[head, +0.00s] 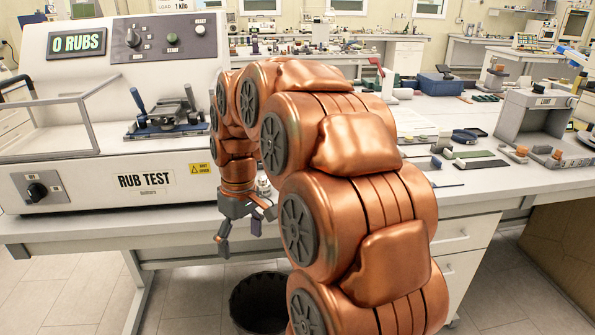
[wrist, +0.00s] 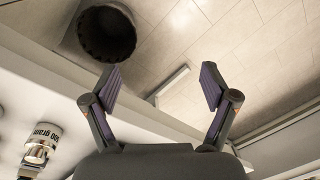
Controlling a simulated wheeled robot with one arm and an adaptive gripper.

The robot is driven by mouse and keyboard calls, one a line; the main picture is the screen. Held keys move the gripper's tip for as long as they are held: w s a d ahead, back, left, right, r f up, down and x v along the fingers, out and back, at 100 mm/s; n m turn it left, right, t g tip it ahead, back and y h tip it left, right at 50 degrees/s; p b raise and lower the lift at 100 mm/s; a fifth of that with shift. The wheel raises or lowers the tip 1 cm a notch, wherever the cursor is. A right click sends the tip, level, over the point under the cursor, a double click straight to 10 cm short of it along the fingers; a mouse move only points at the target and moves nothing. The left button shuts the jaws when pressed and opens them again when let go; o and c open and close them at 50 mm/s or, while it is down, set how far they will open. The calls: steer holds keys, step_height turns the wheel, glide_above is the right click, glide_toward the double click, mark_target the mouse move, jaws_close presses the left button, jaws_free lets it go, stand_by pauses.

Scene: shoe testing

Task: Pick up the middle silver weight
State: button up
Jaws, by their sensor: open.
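A silver weight (wrist: 40,145) with a white label ending in "gram" shows at the lower left of the wrist view. In the head view a small silver weight (head: 263,185) sits on the bench near its front edge, just beyond my gripper, partly hidden by my arm. I cannot tell whether it is the middle one; other weights are not clearly seen. My gripper (head: 240,232) is open and empty, pointing down in front of the bench edge. In the wrist view my gripper (wrist: 158,80) has its fingers wide apart over the floor, with the weight outside them, to the left.
A rub test machine (head: 145,180) stands on the bench to the left. A dark bin (head: 259,300) is on the floor below my gripper, and also in the wrist view (wrist: 124,38). The white bench (head: 470,185) carries small items and a grey load device (head: 540,115) at right.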

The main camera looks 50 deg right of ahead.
steer(key=w+d+r+p, duration=0.2)
steer(key=d, duration=0.6)
steer(key=w+d+r+t+p, duration=0.1)
steer(key=w+d+r+p, duration=0.1)
steer(key=d, duration=0.6)
steer(key=w+d+r+t+p, duration=0.1)
steer(key=d+r, duration=0.3)
steer(key=d, duration=0.4)
steer(key=shift+w+d+h+p, duration=0.4)
steer(key=shift+w+p, duration=0.3)
steer(key=shift+p, duration=0.2)
steer(key=shift+d, duration=0.3)
steer(key=shift+f, duration=0.25)
steer(key=shift+w+a+f+p, duration=0.15)
steer(key=shift+f+p, duration=0.25)
steer(key=shift+f, duration=0.6)
steer(key=shift+w+a+f+p, duration=0.15)
steer(key=shift+f+p, duration=0.2)
steer(key=shift+f, duration=0.6)
steer(key=shift+w+a+f+p, duration=0.15)
steer(key=shift+f+p, duration=0.25)
steer(key=shift+f, duration=1.25)
jaws_close()
